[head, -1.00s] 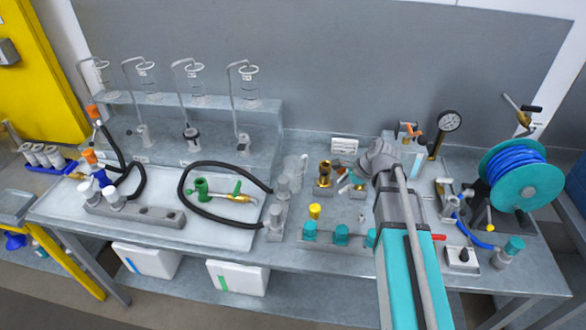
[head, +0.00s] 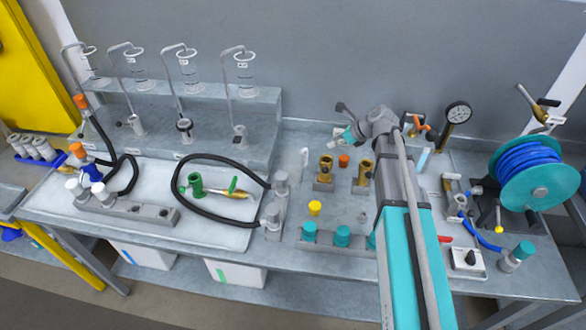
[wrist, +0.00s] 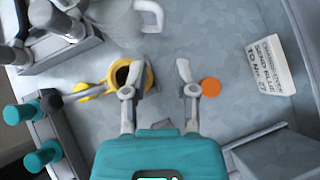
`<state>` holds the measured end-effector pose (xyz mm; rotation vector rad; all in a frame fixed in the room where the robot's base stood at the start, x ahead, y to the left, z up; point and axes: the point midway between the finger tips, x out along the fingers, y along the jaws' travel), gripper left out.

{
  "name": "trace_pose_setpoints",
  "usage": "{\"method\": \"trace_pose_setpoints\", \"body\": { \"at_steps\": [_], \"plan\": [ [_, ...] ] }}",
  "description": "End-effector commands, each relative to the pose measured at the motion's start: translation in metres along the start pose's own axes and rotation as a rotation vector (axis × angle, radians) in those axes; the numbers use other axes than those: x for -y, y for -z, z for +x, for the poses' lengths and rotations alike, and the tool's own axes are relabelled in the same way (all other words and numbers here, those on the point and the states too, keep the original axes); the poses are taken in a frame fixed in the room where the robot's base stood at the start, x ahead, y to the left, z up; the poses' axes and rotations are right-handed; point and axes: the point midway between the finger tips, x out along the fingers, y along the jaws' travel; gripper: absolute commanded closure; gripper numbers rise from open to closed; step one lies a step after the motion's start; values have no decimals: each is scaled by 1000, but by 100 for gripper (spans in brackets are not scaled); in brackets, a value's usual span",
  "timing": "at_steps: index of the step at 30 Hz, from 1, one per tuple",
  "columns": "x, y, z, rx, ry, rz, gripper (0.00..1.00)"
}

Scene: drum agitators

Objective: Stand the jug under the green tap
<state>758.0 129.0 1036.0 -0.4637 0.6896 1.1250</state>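A grey jug (wrist: 118,28) with a pale loop handle (wrist: 150,15) stands at the top of the wrist view. In the head view its pale handle (head: 304,156) shows left of the brass cups; its body is hard to make out there. My gripper (wrist: 157,78) is open and empty above the bench, its fingers apart, with the jug beside it and not between them. In the head view it is at the arm's end. A green tap-like fitting (head: 195,184) with a brass spout (head: 236,193) is at the white tray, within a black hose loop.
Two brass cups (head: 325,172) (head: 362,173), an orange cap (head: 344,160) and a yellow cap (head: 315,208) lie near my gripper. Teal knobs (head: 342,234) line the front. A blue hose reel (head: 540,180) stands right. Glass vessels (head: 190,72) stand back left.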

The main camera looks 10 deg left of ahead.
Motion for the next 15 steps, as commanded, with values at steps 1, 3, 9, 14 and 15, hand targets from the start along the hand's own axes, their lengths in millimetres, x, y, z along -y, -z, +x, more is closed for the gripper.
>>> {"method": "trace_pose_setpoints", "body": {
  "at_steps": [1,3,9,14,15],
  "plan": [
    [0,0,1,0,-1,-1,63],
    [-1,0,4,0,-2,-3,63],
    [-1,1,18,-1,-3,-4,63],
    [-1,1,36,0,-3,-6,63],
    [-1,1,40,0,-3,-6,63]
  ]
}}
